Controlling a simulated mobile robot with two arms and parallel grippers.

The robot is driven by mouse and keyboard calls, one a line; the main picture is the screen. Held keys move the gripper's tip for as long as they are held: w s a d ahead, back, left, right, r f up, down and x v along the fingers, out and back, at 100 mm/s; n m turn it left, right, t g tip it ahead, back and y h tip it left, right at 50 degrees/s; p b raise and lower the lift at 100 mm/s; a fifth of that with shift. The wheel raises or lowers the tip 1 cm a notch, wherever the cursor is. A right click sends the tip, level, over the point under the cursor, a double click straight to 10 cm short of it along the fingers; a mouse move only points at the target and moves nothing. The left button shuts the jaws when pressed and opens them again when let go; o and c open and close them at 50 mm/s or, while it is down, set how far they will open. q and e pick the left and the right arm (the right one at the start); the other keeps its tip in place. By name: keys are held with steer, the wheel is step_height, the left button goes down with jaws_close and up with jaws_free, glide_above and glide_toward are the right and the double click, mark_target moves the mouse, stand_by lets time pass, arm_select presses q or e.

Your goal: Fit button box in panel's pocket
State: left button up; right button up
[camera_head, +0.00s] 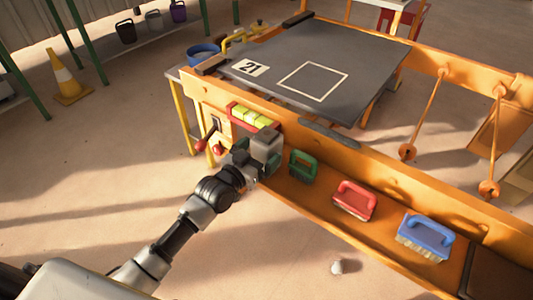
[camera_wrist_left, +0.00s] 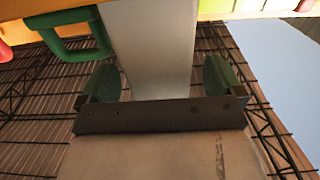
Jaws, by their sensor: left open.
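A red box with yellow-green buttons (camera_head: 252,117), seemingly the button box, sits at the left part of the orange panel (camera_head: 340,153). I cannot tell whether it lies in a pocket. My left gripper (camera_head: 258,160) is open in front of the panel, just below and right of the red box. In the left wrist view its two green-padded fingers (camera_wrist_left: 160,82) stand apart. A pale grey block-like shape (camera_wrist_left: 148,45) shows between them and reaches up toward the panel; I cannot tell whether they touch it. My right gripper is not in view.
A green brush (camera_head: 303,164), a red brush (camera_head: 355,200) and a blue brush (camera_head: 425,236) stand on the ledge right of my gripper. Red levers (camera_head: 207,138) stick out at the left. A grey press table (camera_head: 330,65) lies behind.

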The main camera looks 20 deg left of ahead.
arm_select(q)
steer(key=x, duration=0.3)
steer(key=shift+w+d+f+b, duration=0.2)
steer(key=shift+w+b, duration=0.05)
steer(key=shift+b, duration=0.05)
steer(key=shift+c, duration=0.2)
